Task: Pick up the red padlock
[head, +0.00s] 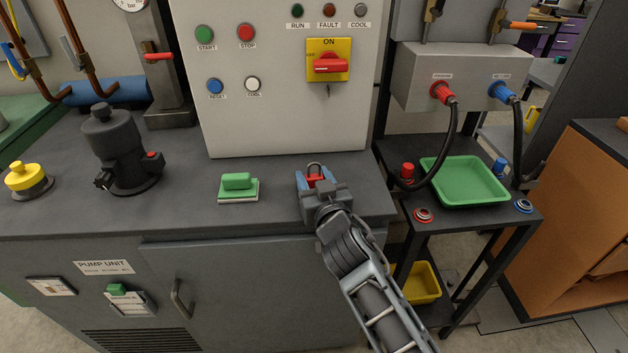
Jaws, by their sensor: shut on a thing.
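The red padlock (314,181) is on the dark grey cabinet top, below the control panel. Its metal shackle (315,169) points away from me, toward the panel. My gripper (315,182) is shut on the padlock, with one blue-tipped finger on each side of the red body. Part of the padlock's body is hidden by the gripper. I cannot tell whether the padlock touches the cabinet top or is slightly above it.
The control panel (283,120) with a red rotary switch (331,63) stands behind the padlock. A green-handled block (238,187) lies to the left. A black pump-like unit (120,150) stands further left. A green tray (465,182) sits on the cart at right.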

